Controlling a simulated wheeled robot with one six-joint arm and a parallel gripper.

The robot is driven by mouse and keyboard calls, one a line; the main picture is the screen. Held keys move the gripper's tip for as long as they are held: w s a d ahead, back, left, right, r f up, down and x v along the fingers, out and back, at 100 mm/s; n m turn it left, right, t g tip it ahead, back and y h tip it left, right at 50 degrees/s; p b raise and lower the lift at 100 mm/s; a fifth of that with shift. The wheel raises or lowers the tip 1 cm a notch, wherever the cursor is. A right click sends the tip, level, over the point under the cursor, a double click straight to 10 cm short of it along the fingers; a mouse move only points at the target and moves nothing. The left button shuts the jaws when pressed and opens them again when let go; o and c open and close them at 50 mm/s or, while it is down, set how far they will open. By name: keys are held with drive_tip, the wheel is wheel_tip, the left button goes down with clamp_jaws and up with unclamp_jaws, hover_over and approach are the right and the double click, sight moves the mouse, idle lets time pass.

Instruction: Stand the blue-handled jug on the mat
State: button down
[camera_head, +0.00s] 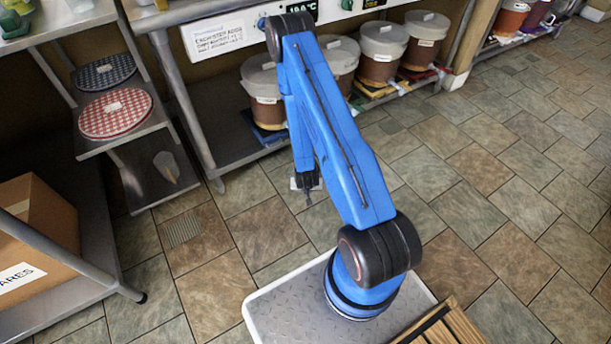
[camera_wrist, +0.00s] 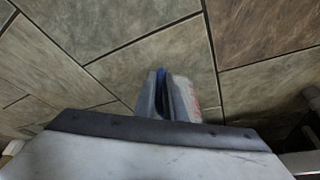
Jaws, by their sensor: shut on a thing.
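My gripper (camera_head: 307,190) hangs below my blue arm, over the tiled floor in front of the shelves. In the wrist view it is shut on a narrow blue part between its fingers (camera_wrist: 163,102), which appears to be the handle of the blue-handled jug. A pale surface with reddish marks (camera_wrist: 186,92), likely the jug's side, shows beside it. Most of the jug is hidden, and only pale bits show around the gripper in the head view. A red-checked round mat (camera_head: 115,113) lies bare on a shelf at left. A blue-checked round mat (camera_head: 105,72) lies behind it.
A small translucent vessel (camera_head: 166,166) stands on the lower shelf below the mats. Lidded buckets (camera_head: 264,90) line the shelf at the back. A cardboard box (camera_head: 40,225) sits on the left rack. Metal posts (camera_head: 185,95) edge the shelves. Floor tiles at right are clear.

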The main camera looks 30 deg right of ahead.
drive_tip(key=shift+w+d+f, duration=0.6)
drive_tip(key=shift+w+d, duration=0.35)
drive_tip(key=shift+w, duration=0.65)
drive_tip(key=shift+w+d+f, duration=0.6)
drive_tip(key=shift+w+d, duration=0.35)
drive_tip(key=shift+w, duration=0.7)
drive_tip(key=shift+w+d+f, duration=0.6)
drive_tip(key=shift+w+d, duration=0.35)
drive_tip(key=shift+w, duration=0.65)
drive_tip(key=c, duration=1.8)
unclamp_jaws()
drive_tip(key=shift+f, duration=0.1)
